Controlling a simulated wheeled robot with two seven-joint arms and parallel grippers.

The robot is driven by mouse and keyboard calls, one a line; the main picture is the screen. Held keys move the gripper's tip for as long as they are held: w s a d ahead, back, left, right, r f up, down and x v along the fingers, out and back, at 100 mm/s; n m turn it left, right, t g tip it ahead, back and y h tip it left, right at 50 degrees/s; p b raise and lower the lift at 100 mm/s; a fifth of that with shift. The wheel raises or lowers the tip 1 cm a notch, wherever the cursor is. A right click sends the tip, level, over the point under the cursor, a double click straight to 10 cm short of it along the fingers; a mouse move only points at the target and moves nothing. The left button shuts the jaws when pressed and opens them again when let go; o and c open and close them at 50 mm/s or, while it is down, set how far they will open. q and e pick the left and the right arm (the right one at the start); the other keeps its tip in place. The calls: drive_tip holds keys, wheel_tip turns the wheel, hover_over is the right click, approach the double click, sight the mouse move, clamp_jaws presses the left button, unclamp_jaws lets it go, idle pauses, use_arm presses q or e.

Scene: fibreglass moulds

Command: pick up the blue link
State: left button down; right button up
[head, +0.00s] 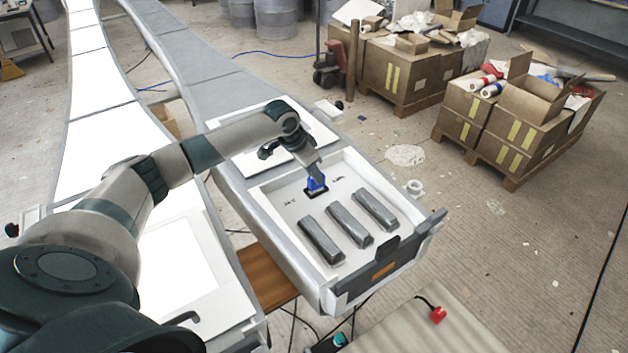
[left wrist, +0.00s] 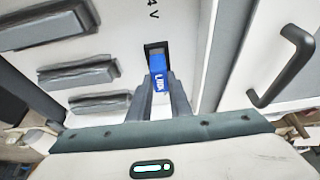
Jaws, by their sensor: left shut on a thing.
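The blue link (head: 315,184) is a small blue piece at the back of the white tray (head: 268,209), by a dark square socket. I cannot tell whether the link is clear of the socket. My right gripper is not in view.
Several grey bars lie in the tray, including one (head: 321,241) in front of the link. A dark handle (left wrist: 284,66) is at right in the left wrist view. Boxes on pallets (head: 512,125) stand at the right. The floor between (head: 480,225) is mostly clear.

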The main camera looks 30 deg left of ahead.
use_arm(q)
drive_tip(key=shift+d+r+b, duration=0.15)
drive_tip(key=shift+r+b, duration=0.2)
drive_tip(key=shift+r, duration=0.25)
drive_tip(key=shift+d+r+b, duration=0.15)
drive_tip(key=shift+r+b, duration=0.15)
drive_tip(key=shift+r, duration=0.3)
drive_tip(key=s+d+r+b, duration=0.1)
drive_tip(key=d+r+b, duration=0.2)
drive_tip(key=d+r, duration=0.3)
drive_tip(key=shift+s+d+r, duration=0.4)
drive_tip(key=shift+d, duration=2.05)
